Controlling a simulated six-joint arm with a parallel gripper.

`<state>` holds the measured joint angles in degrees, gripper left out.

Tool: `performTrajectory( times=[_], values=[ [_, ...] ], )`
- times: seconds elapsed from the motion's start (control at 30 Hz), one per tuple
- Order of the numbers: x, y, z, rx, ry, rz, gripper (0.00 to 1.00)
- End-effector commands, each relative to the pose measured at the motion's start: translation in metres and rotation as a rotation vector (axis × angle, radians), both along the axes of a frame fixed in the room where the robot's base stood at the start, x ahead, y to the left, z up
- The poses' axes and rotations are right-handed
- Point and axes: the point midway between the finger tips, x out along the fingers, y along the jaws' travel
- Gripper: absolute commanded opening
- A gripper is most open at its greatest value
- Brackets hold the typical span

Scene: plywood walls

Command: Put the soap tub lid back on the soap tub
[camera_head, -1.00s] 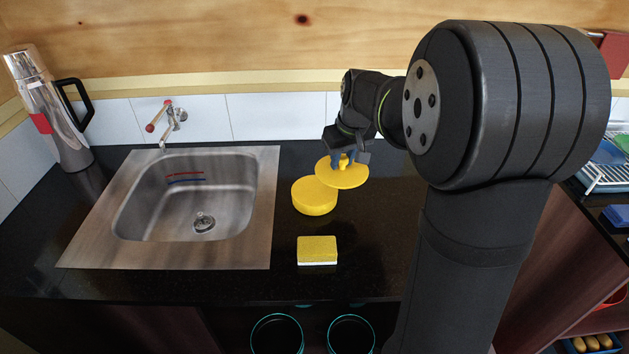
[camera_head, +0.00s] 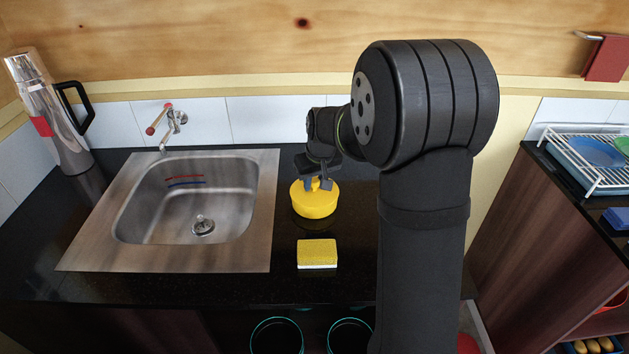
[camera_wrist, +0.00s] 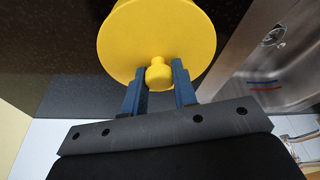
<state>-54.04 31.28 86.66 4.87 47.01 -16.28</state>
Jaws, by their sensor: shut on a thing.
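The yellow round soap tub (camera_head: 316,210) stands on the black counter, right of the sink. The yellow soap tub lid (camera_head: 302,186) is over the tub's top, roughly lined up with it; I cannot tell whether it is fully seated. My gripper (camera_head: 319,184) comes from above and is shut on the lid's knob. In the wrist view the lid (camera_wrist: 150,35) shows as a disc, with its knob between the blue fingers of my gripper (camera_wrist: 159,82).
A yellow sponge (camera_head: 317,252) lies in front of the tub. The steel sink (camera_head: 262,215) is to the left, with a tap (camera_head: 172,122) behind. A flask (camera_head: 48,110) stands at far left. A dish rack (camera_head: 590,170) is at right.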

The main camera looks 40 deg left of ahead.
Motion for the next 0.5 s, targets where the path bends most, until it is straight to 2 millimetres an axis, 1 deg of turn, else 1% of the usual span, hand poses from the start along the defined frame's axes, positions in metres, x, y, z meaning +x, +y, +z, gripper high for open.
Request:
performTrajectory(
  times=[0.17, 0.2, 0.27, 0.3, 0.5],
  values=[
    [0.0001, -0.0001, -0.0038, -0.001, 0.000, 0.000, 0.04],
    [0.0001, -0.0001, -0.0031, 0.000, 0.000, 0.000, 0.34],
    [0.0001, 0.0000, -0.0030, 0.000, 0.000, 0.000, 0.45],
    [0.0001, 0.0000, -0.0030, 0.000, 0.000, 0.000, 0.47],
    [0.0000, -0.0001, -0.0029, 0.000, 0.000, 0.000, 0.47]
  ],
)
